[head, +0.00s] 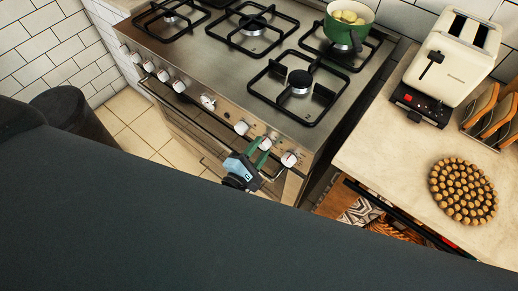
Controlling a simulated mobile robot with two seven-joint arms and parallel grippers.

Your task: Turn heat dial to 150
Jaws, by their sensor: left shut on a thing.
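The stove (225,95) has a steel front panel with a row of white-faced dials. My left gripper (261,151) has green fingers and a light blue body, and it is at the right part of this panel. Its fingers are shut on a dial (266,143), the second from the right. The fingers partly cover this dial, and its markings are too small to read. The rightmost dial (290,158) and the dial to the left (241,127) are free of the gripper. My right gripper is not in view.
A green pot (341,35) stands on the back right burner. On the counter (385,150) at the right are a cream toaster (455,60), a rack (490,115) and a round studded mat (463,191). A dark bin (70,112) stands on the tiled floor at left.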

